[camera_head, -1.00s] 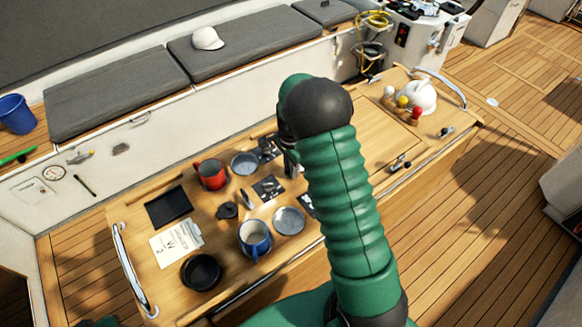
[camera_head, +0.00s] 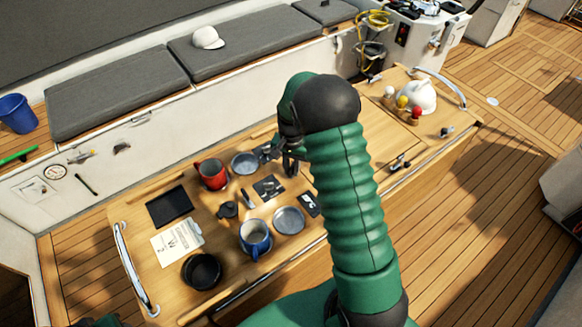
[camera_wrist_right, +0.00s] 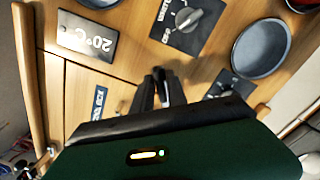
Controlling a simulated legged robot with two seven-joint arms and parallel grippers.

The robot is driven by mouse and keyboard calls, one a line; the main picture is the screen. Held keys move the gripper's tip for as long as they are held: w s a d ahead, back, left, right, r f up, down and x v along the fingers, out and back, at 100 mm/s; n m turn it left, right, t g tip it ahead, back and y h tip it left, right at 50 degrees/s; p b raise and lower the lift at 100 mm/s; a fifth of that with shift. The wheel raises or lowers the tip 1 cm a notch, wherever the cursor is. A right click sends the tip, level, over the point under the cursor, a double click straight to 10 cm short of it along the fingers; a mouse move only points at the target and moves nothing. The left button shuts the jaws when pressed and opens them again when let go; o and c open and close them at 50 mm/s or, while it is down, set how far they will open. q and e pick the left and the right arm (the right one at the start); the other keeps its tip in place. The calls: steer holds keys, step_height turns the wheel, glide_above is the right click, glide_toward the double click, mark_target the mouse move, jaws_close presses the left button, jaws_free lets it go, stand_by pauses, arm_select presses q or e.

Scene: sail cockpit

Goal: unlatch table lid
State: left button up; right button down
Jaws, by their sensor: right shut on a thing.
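The wooden cockpit table (camera_head: 215,275) runs across the middle of the head view, and a panel outlined by seams (camera_head: 385,132) lies in its top, partly behind my arm. My right gripper (camera_head: 290,163) is low over the table, near the black knob plates. In the wrist view its dark fingers (camera_wrist_right: 162,85) are close together, shut on a small part at the table top, which I take for the lid latch. The fingers hide most of this part.
A knob plate (camera_wrist_right: 188,20), a "20°C" plate (camera_wrist_right: 87,38) and a grey-blue dish (camera_wrist_right: 260,48) lie around the fingers. A red mug (camera_head: 211,174), blue mug (camera_head: 255,238) and black bowl (camera_head: 201,271) stand to the left. A white helmet (camera_head: 418,97) sits at the far end.

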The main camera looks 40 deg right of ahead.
mark_target(292, 166)
steer(key=n, duration=0.5)
steer(key=shift+w+d+r+n, duration=0.25)
steer(key=shift+n, duration=0.05)
steer(key=n+p, duration=0.1)
steer(key=n, duration=0.3)
steer(key=shift+n, duration=0.7)
steer(key=c, duration=1.6)
jaws_free()
steer(key=shift+o, duration=0.8)
steer(key=shift+f, duration=0.25)
step_height(292, 166, up, 17)
steer(key=b, duration=0.2)
steer(key=shift+f, duration=0.15)
